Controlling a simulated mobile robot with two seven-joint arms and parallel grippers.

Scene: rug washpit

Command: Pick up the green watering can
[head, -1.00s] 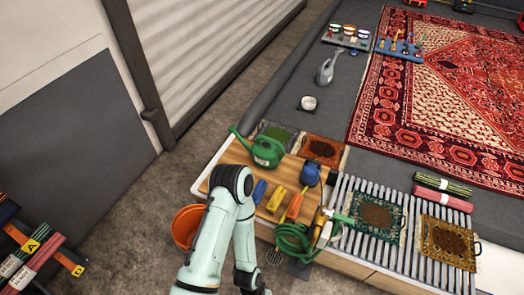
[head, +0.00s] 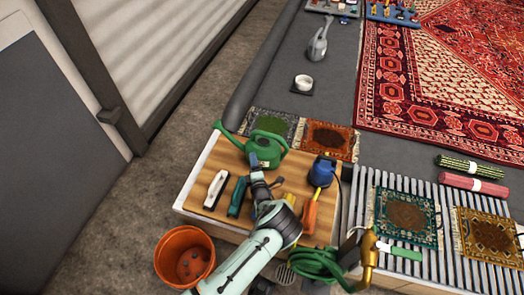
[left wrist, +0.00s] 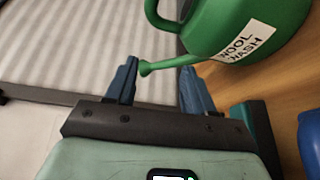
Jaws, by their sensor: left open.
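The green watering can (head: 268,148) stands on the wooden board at the bench's far left corner, its spout pointing left. In the left wrist view the can (left wrist: 235,22) carries a white "WOOL WASH" label, and its spout tip appears between my blue fingers. My left gripper (head: 265,173) is open and empty, just on the near side of the can; its two fingers are spread in the left wrist view (left wrist: 158,88). I cannot tell whether a finger touches the can. My right gripper is not in view.
Brushes, including a white-topped one (head: 216,190) and a teal one (head: 238,197), lie near the gripper. A blue-topped tool (head: 323,170) and a coiled green hose (head: 305,265) are to the right. An orange bucket (head: 184,257) stands on the floor at left.

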